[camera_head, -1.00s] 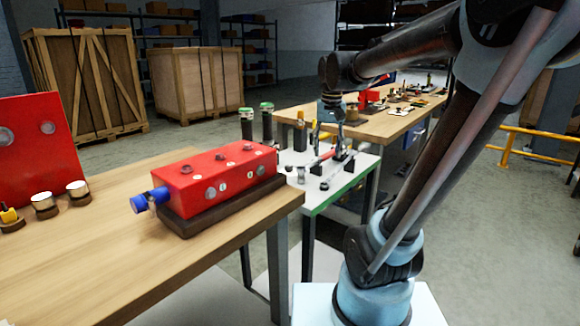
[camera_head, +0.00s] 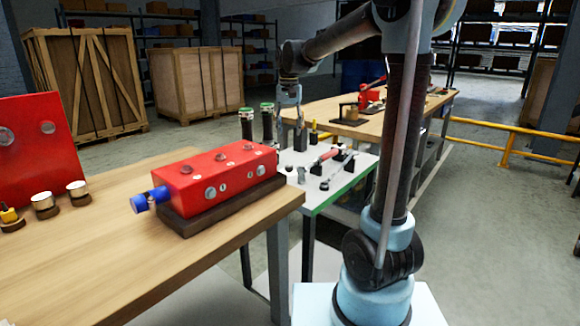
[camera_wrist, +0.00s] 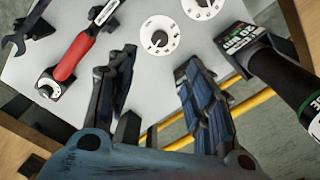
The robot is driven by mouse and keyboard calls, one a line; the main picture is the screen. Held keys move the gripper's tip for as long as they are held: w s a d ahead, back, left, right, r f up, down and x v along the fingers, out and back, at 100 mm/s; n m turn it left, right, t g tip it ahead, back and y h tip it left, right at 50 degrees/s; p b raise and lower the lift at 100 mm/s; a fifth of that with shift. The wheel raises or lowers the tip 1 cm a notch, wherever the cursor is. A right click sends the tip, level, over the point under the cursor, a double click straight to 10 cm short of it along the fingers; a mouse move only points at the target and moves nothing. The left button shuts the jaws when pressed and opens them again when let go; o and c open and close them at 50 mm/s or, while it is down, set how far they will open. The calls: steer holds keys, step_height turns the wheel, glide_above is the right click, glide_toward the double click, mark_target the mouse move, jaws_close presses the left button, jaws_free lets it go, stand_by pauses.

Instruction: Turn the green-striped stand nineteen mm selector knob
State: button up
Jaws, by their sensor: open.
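The green-striped stand (camera_head: 343,181) has a white top with a green edge, between the wooden benches. In the wrist view its top (camera_wrist: 130,70) carries a white round dial knob (camera_wrist: 160,36) with dark marks and a second white dial (camera_wrist: 203,6) at the top edge. I cannot read which one is the nineteen mm knob. My gripper (camera_wrist: 158,62) is open and empty, with its fingers apart below the nearer dial in the picture. In the head view my gripper (camera_head: 300,133) hangs over the stand's far left part; the knobs are too small to make out there.
A red-handled tool (camera_wrist: 75,56) lies left of the dials. A black cylinder (camera_wrist: 275,80) with a green-and-white label is close on the right. A red box (camera_head: 220,180) with a blue end sits on the near bench. A yellow rail (camera_head: 520,150) stands right.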

mark_target(289, 166)
step_height(289, 166, down, 15)
steer(key=shift+f, duration=0.1)
stand_by(0.5)
steer(key=c, duration=1)
